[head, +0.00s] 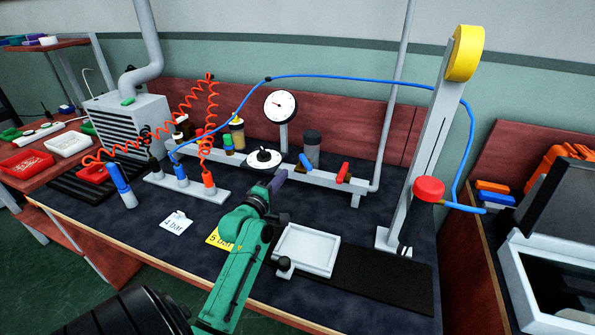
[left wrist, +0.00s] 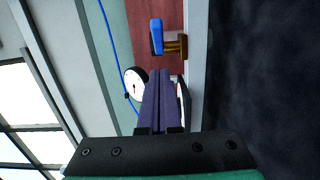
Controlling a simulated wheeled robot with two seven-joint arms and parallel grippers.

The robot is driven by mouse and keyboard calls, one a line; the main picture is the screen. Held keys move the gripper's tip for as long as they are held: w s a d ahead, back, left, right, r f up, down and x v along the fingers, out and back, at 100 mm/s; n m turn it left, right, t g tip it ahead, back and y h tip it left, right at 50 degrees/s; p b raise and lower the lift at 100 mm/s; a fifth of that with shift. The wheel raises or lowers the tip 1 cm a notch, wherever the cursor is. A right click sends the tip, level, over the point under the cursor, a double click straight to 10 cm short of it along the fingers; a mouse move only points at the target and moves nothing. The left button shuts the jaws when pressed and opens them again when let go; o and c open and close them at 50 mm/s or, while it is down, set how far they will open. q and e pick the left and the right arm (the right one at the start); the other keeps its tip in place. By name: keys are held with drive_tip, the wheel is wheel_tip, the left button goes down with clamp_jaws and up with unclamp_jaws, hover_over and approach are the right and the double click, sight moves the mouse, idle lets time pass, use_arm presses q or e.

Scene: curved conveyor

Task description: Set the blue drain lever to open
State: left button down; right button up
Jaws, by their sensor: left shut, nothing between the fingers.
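The blue drain lever (head: 306,162) is on the light grey rail, right of the round white dial with a black knob (head: 264,158). In the head view it slants down to the right. In the left wrist view the blue lever (left wrist: 156,37) shows beyond the fingertips, with a brass-coloured fitting (left wrist: 175,45) beside it. My left gripper (head: 277,181) is shut and empty, in front of the rail and left of the lever. In the left wrist view its fingers (left wrist: 165,72) are together and appear apart from the lever. My right gripper is not in view.
A red lever (head: 344,171) is farther right on the rail (head: 325,180). A pressure gauge (head: 280,106) stands behind. A white tray (head: 306,250) lies right of my left arm. Coiled red hoses and a blue hose (head: 355,77) cross the left and back.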

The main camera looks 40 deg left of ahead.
sight(307, 169)
use_arm(q)
drive_tip(key=w, duration=0.2)
drive_tip(key=w+d, duration=0.1)
drive_tip(key=w, duration=0.1)
drive_tip(key=shift+w+p, duration=0.25)
drive_tip(key=shift+p, duration=0.15)
drive_tip(key=shift+w+d, duration=0.35)
drive_tip(key=shift+w+d+r+p, duration=0.1)
drive_tip(key=shift+d+r+p, duration=0.05)
drive_tip(key=shift+p, duration=0.25)
drive_tip(key=shift+w+d+r+p, duration=0.1)
drive_tip(key=shift+w+d+p, duration=0.45)
drive_tip(key=shift+p, duration=0.4)
drive_tip(key=shift+d+f, duration=0.2)
drive_tip(key=shift+f, duration=0.05)
drive_tip(key=shift+s, duration=0.1)
